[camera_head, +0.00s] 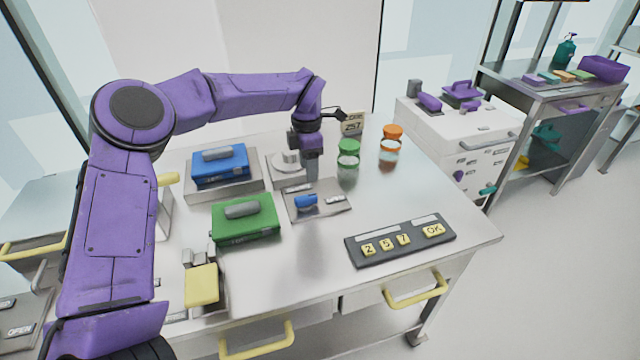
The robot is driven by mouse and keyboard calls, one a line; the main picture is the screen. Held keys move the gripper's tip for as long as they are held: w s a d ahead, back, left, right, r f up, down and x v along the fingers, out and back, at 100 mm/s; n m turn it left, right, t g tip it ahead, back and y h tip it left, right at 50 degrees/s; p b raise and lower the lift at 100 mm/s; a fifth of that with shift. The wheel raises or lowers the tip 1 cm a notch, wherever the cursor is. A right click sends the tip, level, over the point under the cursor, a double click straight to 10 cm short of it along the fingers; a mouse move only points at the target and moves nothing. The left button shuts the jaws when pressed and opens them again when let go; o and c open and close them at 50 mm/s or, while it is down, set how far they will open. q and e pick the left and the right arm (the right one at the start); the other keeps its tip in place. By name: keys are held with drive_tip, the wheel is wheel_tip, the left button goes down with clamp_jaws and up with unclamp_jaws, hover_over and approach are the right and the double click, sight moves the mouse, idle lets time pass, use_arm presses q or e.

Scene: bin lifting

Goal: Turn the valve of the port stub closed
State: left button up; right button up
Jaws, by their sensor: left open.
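A small blue handle (306,201) lies on a grey metal plate (330,209) in the middle of the steel table; it looks like the valve of the port stub. Small labels lie on the plate on both sides of the handle, too small to read. My left arm reaches across from the left. My left gripper (312,178) points down just behind the blue handle, over the plate's back edge. It is open, with nothing seen between its fingers. Whether a finger touches the handle or plate cannot be told. My right gripper is not in view.
A blue case (220,167) on a tray and a green case (245,222) stand left of the plate. Jars with green (348,147) and orange (392,132) lids stand behind right. A dark button panel (400,240) lies front right. Bare table lies in front of the plate.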

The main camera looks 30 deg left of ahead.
sight(304, 197)
use_arm(q)
drive_tip(key=s+f, duration=0.1)
drive_tip(key=f, duration=0.1)
drive_tip(key=s+f+p, duration=0.1)
drive_tip(key=s+f, duration=0.1)
drive_tip(key=shift+s+f, duration=0.1)
drive_tip(key=shift+f, duration=0.1)
drive_tip(key=shift+s+f, duration=0.7)
drive_tip(key=shift+s, duration=0.25)
drive_tip(key=w+f, duration=0.2)
drive_tip(key=w, duration=0.1)
drive_tip(key=shift+d+f, duration=0.15)
drive_tip(key=shift+f, duration=0.25)
drive_tip(key=shift+w+f, duration=0.1)
drive_tip(key=shift+f, duration=0.05)
drive_tip(key=shift+s+r, duration=0.35)
drive_tip(key=shift+s, duration=0.05)
drive_tip(key=c, duration=0.7)
clamp_jaws()
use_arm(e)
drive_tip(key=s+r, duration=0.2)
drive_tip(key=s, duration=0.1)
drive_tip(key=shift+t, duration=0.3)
